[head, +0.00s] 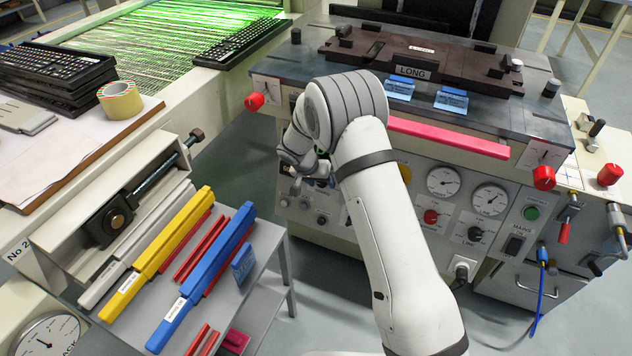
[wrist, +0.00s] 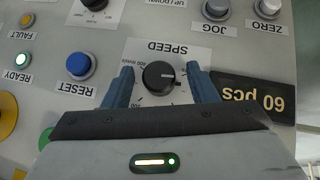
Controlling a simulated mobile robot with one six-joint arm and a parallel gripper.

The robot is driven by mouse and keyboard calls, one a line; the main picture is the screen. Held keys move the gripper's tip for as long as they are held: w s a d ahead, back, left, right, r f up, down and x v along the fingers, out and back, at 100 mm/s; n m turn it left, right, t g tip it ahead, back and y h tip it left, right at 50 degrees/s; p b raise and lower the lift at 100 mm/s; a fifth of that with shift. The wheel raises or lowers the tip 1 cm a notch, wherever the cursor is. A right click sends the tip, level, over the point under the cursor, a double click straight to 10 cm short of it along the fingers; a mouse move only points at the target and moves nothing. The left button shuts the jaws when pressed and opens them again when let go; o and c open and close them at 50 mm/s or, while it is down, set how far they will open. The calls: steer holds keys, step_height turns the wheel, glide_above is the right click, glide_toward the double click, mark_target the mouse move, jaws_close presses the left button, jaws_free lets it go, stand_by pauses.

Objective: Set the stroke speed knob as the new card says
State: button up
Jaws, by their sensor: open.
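The speed knob (wrist: 158,76) is round and black, on a white plate marked SPEED, upside down in the wrist view. A pale mark shows on its right side; most scale numbers are hard to read. My gripper (wrist: 160,72) is open, with one blue finger on each side of the knob and a gap on both sides. In the head view my gripper (head: 318,172) is at the machine's front panel, mostly hidden by my arm.
A dark plate reading "60 pcs" (wrist: 248,95) is beside the right finger. A blue RESET button (wrist: 81,66), a JOG button (wrist: 216,8) and a ZERO button (wrist: 267,8) are nearby. A red bar (head: 449,137) runs along the machine's front edge above the panel.

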steer(key=c, duration=1)
steer(key=b, duration=0.2)
steer(key=shift+f+m+y+b, duration=0.25)
steer(key=shift+m+y+b, duration=0.05)
steer(key=shift+y+b, duration=0.1)
steer(key=shift+r+m+t+y+b, duration=0.1)
steer(key=shift+m+t+y+b, duration=0.25)
steer(key=shift+b, duration=0.55)
steer(key=shift+r+y+b, duration=0.15)
steer(key=shift+y+b, duration=0.15)
steer(key=shift+y, duration=0.05)
steer(key=shift+r, duration=0.1)
steer(key=o, duration=1)
steer(key=shift+d, duration=0.1)
